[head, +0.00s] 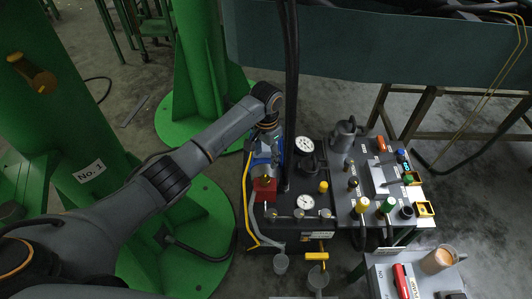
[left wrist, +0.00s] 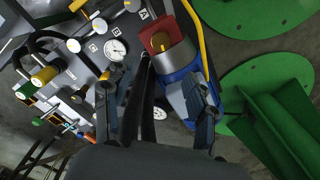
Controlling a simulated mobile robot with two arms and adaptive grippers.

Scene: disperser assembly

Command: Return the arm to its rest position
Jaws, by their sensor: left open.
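My left arm (head: 170,178) reaches in from the lower left across the head view, with its forearm stretched toward the machine bench. The left gripper (head: 268,128) hangs at the arm's end above the blue part beside the red block (head: 264,188). In the left wrist view the gripper (left wrist: 155,82) has its two fingers spread apart with nothing held between them. The red block (left wrist: 161,40) with a yellow centre and the blue body (left wrist: 178,75) lie beyond the fingers. My right gripper is not in view.
A black panel with gauges (head: 305,143) and a grey panel with coloured knobs (head: 378,180) stand right of the gripper. A dark vertical hose (head: 291,90) runs close beside it. Green columns (head: 196,50) stand left.

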